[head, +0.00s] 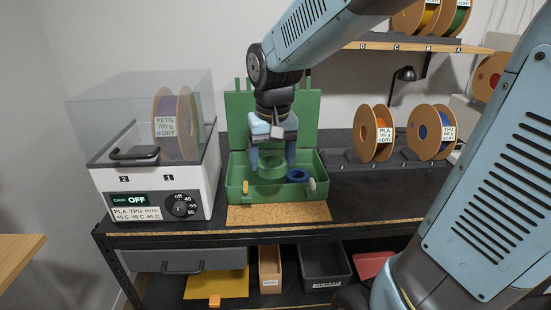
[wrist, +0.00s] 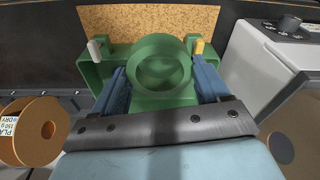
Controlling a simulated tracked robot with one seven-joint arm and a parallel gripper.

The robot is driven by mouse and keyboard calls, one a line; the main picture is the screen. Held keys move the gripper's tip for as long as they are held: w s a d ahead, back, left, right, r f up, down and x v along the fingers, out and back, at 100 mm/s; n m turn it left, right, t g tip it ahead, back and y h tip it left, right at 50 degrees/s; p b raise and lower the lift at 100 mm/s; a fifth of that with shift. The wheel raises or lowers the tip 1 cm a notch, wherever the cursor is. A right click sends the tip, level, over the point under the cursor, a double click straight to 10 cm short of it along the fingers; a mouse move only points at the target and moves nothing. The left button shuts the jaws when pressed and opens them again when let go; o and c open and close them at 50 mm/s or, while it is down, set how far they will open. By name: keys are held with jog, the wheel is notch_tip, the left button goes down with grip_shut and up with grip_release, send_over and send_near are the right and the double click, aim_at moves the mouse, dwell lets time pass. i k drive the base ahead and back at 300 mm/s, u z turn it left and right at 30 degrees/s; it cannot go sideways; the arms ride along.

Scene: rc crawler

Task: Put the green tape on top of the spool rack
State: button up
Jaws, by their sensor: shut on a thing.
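The green tape (head: 272,174) is a thick green ring in the open green case on the bench. It also shows in the wrist view (wrist: 160,93), between my two blue fingers. My gripper (head: 272,158) points down into the case and is shut on the tape's sides. I cannot tell whether the tape touches the case floor. A low dark spool rack (head: 345,163) stands on the bench to the right of the case, carrying a PLA spool (head: 366,133) and a TPU spool (head: 424,130).
The green case (head: 236,190) has its lid (head: 239,112) raised behind; a blue ring (head: 297,176) lies inside. A filament dryer (head: 150,190) stands left. A wall shelf (head: 420,44) with spools hangs above the rack. A lamp (head: 405,74) stands behind the rack. Cork (head: 280,214) lies in front.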

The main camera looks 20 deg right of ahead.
aim_at(370, 201)
jog(key=k, duration=1.55)
jog(key=z, duration=0.4)
jog(key=i, duration=1)
